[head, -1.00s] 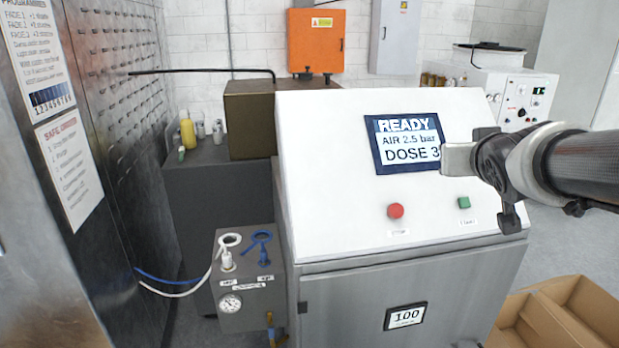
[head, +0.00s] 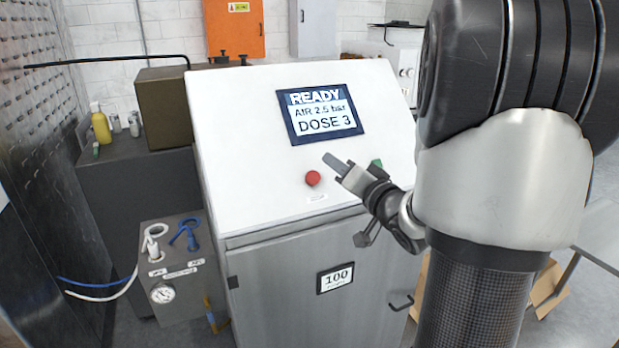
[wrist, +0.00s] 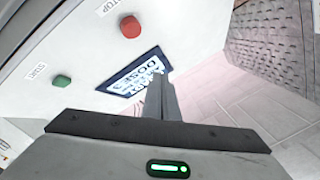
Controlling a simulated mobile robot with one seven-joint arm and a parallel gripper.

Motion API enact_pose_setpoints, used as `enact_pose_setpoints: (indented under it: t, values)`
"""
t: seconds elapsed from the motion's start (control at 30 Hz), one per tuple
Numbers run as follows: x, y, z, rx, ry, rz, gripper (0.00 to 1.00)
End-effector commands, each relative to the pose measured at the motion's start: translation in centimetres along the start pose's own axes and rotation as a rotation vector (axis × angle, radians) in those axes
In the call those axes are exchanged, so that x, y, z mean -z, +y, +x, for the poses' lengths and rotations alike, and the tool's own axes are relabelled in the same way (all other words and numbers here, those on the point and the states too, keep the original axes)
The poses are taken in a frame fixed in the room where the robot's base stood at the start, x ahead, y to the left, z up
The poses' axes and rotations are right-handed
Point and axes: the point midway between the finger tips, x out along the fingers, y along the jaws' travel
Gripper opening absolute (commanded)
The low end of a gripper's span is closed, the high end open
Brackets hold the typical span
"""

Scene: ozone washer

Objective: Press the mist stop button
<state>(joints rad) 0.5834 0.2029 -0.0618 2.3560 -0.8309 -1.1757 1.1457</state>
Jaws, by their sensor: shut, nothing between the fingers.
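The red stop button (head: 313,178) is on the white sloped panel (head: 250,150), below the screen (head: 326,114). In the wrist view the red button (wrist: 130,27) has a label reading STOP beside it. The green button (head: 376,164) is right of the red one, partly hidden by my gripper; in the wrist view the green button (wrist: 61,81) is labelled START. My gripper (head: 334,163) is shut and empty, with its tips just up and right of the red button in the head view. In the wrist view the shut fingers (wrist: 158,92) point past the buttons, apart from the red one.
The screen reads READY, AIR 2.5 bar, DOSE 3. A small grey box with a gauge and white and blue valves (head: 172,270) stands left of the cabinet (head: 280,280). A cardboard box (head: 545,285) is on the floor at right. My arm hides much of the right side.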

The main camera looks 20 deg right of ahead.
Motion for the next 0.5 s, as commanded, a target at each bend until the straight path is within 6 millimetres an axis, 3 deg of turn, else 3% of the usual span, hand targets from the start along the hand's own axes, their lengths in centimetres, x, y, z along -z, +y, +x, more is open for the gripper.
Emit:
enact_pose_setpoints:
  t: [0.27, 0.5]
  values:
    - [-0.9, 0.9, 0.8, -0.001, -0.002, -0.001, 0.0]
    - [-2.7, 2.6, 3.2, 0.0, -0.002, -0.002, 0.0]
